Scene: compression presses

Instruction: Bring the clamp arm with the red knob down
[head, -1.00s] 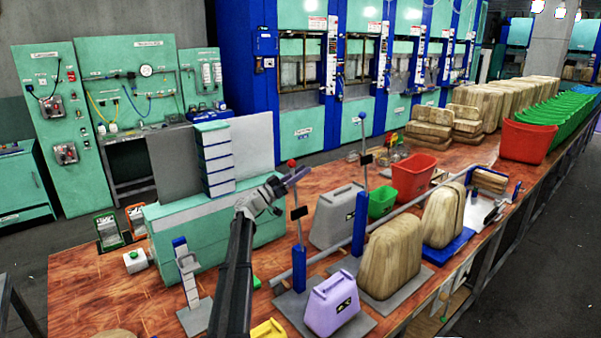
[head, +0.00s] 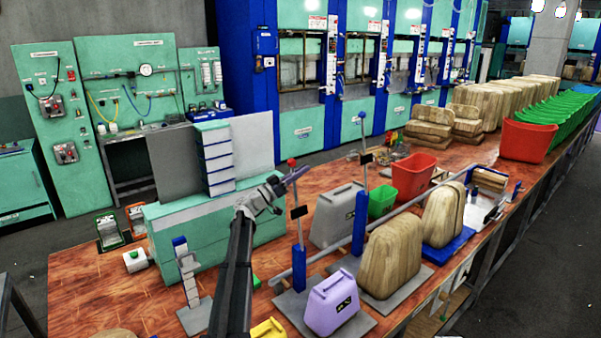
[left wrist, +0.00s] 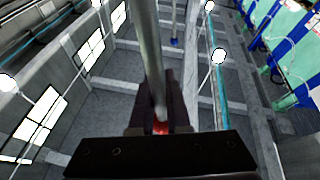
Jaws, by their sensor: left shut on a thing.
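The clamp arm (head: 297,195) with the red knob (head: 291,162) stands nearly upright on its blue post (head: 299,268), on a grey plate at the table's front. My left gripper (head: 294,178) is at the upper rod, just below the red knob. In the left wrist view the red knob (left wrist: 160,127) lies between my left fingers, with the grey rod (left wrist: 150,55) running up the picture. The left gripper is shut on this arm. My right gripper is not in view.
A purple case (head: 332,305) stands in front of the blue post, and a grey case (head: 336,218) behind it. A long grey bar (head: 400,208) runs across the plates, beside brown blocks (head: 391,258). A teal box (head: 190,235) stands left of my forearm.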

